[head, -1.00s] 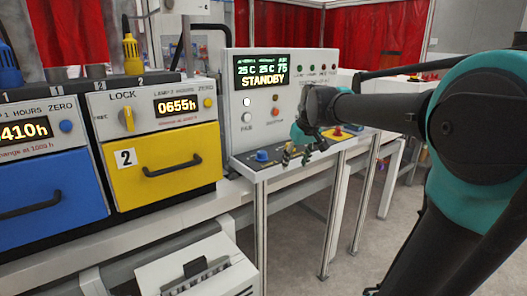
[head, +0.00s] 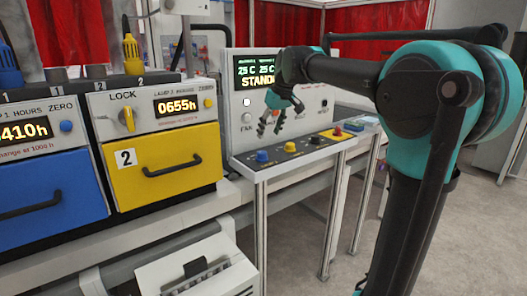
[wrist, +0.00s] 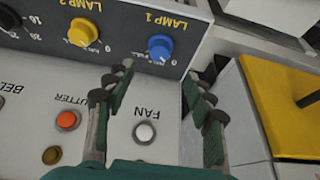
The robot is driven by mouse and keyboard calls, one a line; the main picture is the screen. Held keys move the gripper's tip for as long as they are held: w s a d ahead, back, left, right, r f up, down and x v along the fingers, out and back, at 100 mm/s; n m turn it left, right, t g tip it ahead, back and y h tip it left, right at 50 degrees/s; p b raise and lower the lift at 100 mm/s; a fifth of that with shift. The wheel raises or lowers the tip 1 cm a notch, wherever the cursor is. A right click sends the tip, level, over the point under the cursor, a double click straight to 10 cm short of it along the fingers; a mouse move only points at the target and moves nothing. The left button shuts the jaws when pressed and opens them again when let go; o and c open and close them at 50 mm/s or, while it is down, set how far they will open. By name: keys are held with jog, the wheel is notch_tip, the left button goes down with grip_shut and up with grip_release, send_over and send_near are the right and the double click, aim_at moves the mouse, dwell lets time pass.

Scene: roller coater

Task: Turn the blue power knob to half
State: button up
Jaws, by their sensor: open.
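The blue power knob (head: 262,156) sits at the left end of the dark sloped panel along the front of the grey control box. In the wrist view it is the blue knob (wrist: 160,47) beside the label LAMP 1, upside down in the picture. My gripper (head: 270,127) is open and empty, above the panel and in front of the box's upright face. In the wrist view its two fingers (wrist: 158,80) are spread, with the blue knob beyond and roughly between the tips. No contact with the knob shows.
A yellow knob (head: 289,147) is right of the blue one, with a red button on yellow (head: 338,130) farther right. A white FAN button (wrist: 145,132) lies between my fingers in the wrist view. The yellow drawer unit (head: 162,163) stands close on the left.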

aim_at(262, 153)
jog(key=x, duration=1)
jog(key=c, duration=1.2)
jog(key=shift+o, duration=0.2)
jog(key=shift+s, duration=0.1)
jog(key=m+h, duration=0.1)
jog(key=m, duration=0.2)
jog(key=shift+a+m+t, duration=0.15)
jog(key=shift+m+t, duration=0.25)
jog(key=m+h, duration=0.2)
jog(key=m, duration=0.2)
jog(key=shift+a+m, duration=0.15)
jog(key=shift+m, duration=0.25)
jog(key=shift+s, duration=0.1)
